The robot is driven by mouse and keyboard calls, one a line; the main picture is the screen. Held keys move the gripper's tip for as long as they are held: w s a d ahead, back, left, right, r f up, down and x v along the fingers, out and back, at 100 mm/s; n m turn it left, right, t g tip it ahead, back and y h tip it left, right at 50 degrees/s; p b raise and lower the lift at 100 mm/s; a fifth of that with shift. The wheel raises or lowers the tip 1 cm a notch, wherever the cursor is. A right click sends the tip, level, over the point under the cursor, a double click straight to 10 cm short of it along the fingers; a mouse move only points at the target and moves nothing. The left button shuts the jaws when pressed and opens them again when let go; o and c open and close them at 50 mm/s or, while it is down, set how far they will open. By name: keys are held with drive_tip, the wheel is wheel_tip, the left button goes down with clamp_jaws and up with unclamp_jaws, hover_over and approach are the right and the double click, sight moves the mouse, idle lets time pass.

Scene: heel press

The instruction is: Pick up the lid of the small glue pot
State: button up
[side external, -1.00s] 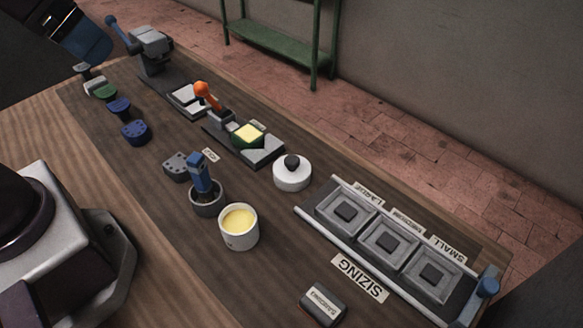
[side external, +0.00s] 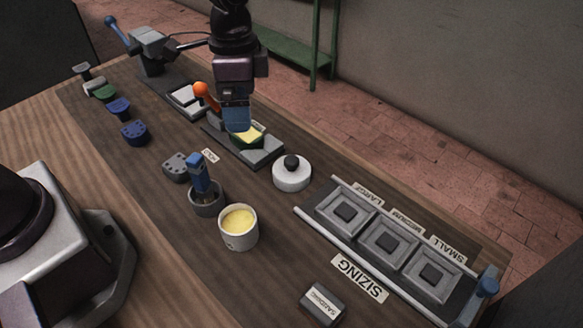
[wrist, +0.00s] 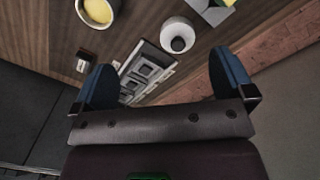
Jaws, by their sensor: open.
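A low white round pot with a black knobbed lid (side external: 291,163) stands on the dark bench mat, left of the sizing rack. It shows in the wrist view as a white round body with a dark knob (wrist: 177,44). I cannot tell where lid and pot meet. A larger open white pot of yellow glue (side external: 239,232) stands to its lower left, and also in the wrist view (wrist: 98,11). My gripper (side external: 238,122) hangs up and left of the lidded pot, in front of the green block in the picture. Its blue fingers (wrist: 160,62) are wide apart and empty.
A sizing rack (side external: 330,249) with several square plates lies right of the lidded pot. A grey cup with a blue-handled tool (side external: 207,199) is left of the glue pot. An orange-knobbed lever (side external: 201,90) stands near my gripper. A sanding block (side external: 322,303) lies in front.

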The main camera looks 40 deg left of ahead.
sight(291, 159)
drive_tip(key=w+d+f+m+h, duration=0.1)
drive_tip(key=w+d+f+m, duration=0.25)
drive_tip(key=w+m, duration=0.35)
drive_tip(key=shift+t, duration=0.3)
drive_tip(key=f, duration=0.8)
drive_tip(key=d+f, duration=0.1)
drive_tip(key=f, duration=0.4)
drive_tip(key=shift+d, duration=0.1)
drive_tip(key=c, duration=0.5)
